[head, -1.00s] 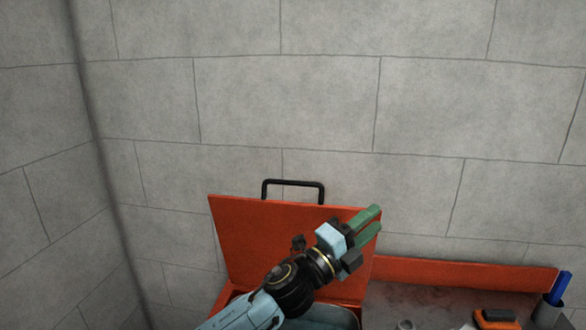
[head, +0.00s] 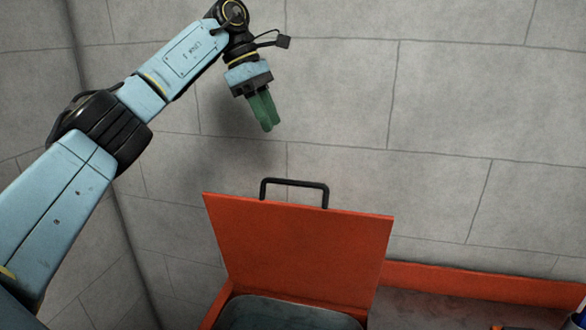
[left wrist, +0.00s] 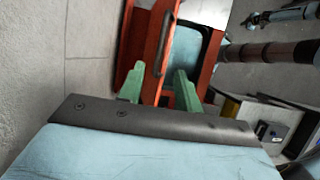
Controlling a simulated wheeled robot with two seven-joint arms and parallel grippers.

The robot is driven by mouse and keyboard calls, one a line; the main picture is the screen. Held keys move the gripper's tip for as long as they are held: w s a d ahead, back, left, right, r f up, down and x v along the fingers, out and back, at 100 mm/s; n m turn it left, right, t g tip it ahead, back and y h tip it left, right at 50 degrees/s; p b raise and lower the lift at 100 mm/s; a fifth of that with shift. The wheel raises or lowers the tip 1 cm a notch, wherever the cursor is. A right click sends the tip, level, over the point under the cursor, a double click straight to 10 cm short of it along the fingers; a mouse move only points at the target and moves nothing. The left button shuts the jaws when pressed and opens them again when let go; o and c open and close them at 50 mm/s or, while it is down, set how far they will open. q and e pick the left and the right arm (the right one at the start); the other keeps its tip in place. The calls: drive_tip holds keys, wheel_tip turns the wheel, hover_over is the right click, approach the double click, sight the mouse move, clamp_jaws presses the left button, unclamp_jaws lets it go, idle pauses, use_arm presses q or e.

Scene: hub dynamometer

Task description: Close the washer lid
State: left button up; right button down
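The orange-red washer lid (head: 295,250) stands raised and open in the head view, leaning back near the wall. A black bar handle (head: 295,182) is on its top edge. Below it, the grey-blue basin (head: 285,313) shows inside the orange washer rim. My left gripper (head: 267,127) hangs above the handle with fingers pointing down, apart from the lid and empty. In the left wrist view its green fingers (left wrist: 158,84) are spread, with the lid's handle (left wrist: 166,42) and basin (left wrist: 187,48) beyond them. My right gripper is not clear in any view.
A grey block wall stands close behind the washer. An orange ledge (head: 480,284) edges the grey bench (head: 430,308) to the right. The air around my left gripper is clear.

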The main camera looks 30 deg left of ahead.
use_arm(q)
drive_tip(key=x, duration=1.3)
drive_tip(key=shift+s+a, duration=0.15)
drive_tip(key=shift+a, duration=0.1)
clamp_jaws()
